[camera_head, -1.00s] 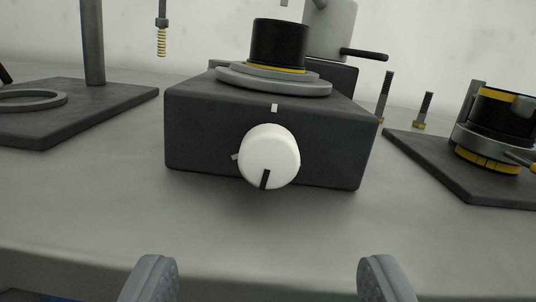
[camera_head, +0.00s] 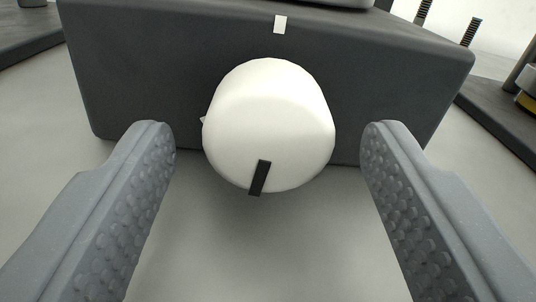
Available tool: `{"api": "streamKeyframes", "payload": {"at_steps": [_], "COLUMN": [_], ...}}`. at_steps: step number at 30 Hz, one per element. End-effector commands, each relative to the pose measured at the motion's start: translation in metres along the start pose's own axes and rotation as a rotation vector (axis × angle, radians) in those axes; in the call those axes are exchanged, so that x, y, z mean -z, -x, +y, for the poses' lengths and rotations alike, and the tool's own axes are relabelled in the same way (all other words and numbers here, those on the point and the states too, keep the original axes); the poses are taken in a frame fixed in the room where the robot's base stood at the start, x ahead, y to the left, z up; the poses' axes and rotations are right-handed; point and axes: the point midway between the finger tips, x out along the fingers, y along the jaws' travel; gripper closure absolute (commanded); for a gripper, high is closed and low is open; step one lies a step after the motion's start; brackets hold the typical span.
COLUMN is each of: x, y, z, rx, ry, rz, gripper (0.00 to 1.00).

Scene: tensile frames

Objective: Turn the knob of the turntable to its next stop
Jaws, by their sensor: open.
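The white round knob (camera_head: 268,115) sits on the front face of the dark turntable box (camera_head: 130,75). Its black pointer mark (camera_head: 259,177) points down and slightly left. A white tick (camera_head: 280,24) is on the box face above the knob, and a small part of another pale tick (camera_head: 204,120) shows at the knob's left edge. My gripper (camera_head: 268,145) is open, with one finger on each side of the knob. Clear gaps show between both fingers and the knob, so neither touches it in this view.
The grey bench top (camera_head: 250,255) is clear below the box. Dark base plates stand at the left (camera_head: 25,35) and right (camera_head: 500,118). Upright threaded studs (camera_head: 471,32) stand behind the box on the right. The turntable's top is mostly cut off.

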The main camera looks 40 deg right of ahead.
Motion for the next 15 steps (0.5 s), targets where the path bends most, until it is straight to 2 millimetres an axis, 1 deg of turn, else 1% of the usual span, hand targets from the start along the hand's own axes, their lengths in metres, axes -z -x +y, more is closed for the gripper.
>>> {"api": "streamKeyframes", "payload": {"at_steps": [1,2,3,5,15], "x": [0.0001,0.0002,0.0002,0.0002,0.0023], "y": [0.0001,0.0001,0.0001,0.0001,0.0002], "z": [-0.0001,0.0,0.0,-0.0001,0.0001], "rx": [0.0,0.0,0.0,0.0,0.0], "ry": [0.0,0.0,0.0,0.0,0.022], "rz": [0.0,0.0,0.0,0.0,0.001], "gripper": [0.5,0.58,0.69,0.86,0.86]}}
